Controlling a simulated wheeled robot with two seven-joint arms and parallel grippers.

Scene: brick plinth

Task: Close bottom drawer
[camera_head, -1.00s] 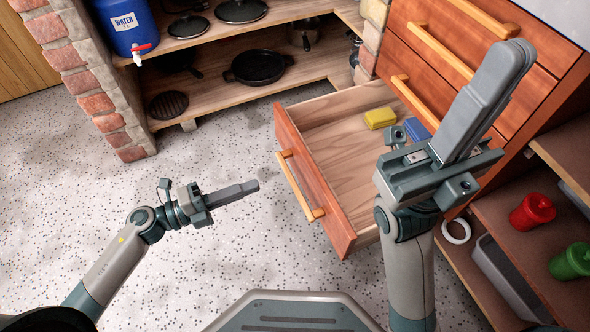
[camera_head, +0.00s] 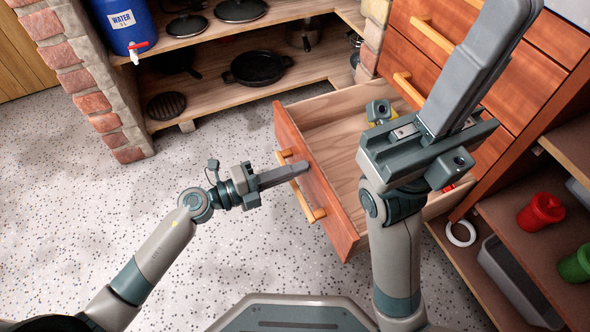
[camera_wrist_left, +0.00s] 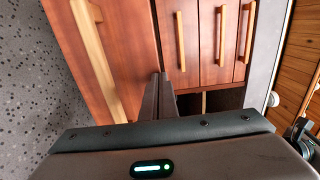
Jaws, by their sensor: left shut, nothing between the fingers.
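The bottom drawer (camera_head: 340,204) is pulled out of the red-brown cabinet, with its wooden inside showing and its front facing left. Its pale wooden handle (camera_head: 309,200) shows on that front, and also in the left wrist view (camera_wrist_left: 96,55). My left gripper (camera_head: 306,167) is shut and empty, with its fingertips at the drawer front near the handle's upper end; I cannot tell whether they touch. In the left wrist view the fingers (camera_wrist_left: 160,78) point at the front beside the handle. My right gripper (camera_head: 510,10) is above the drawer, its fingers together, hiding part of the drawer's inside.
A yellow item (camera_head: 380,113) lies in the drawer, mostly hidden. Closed drawers (camera_head: 445,25) sit above. A low shelf with pans (camera_head: 257,68) stands behind. The speckled floor at left is clear.

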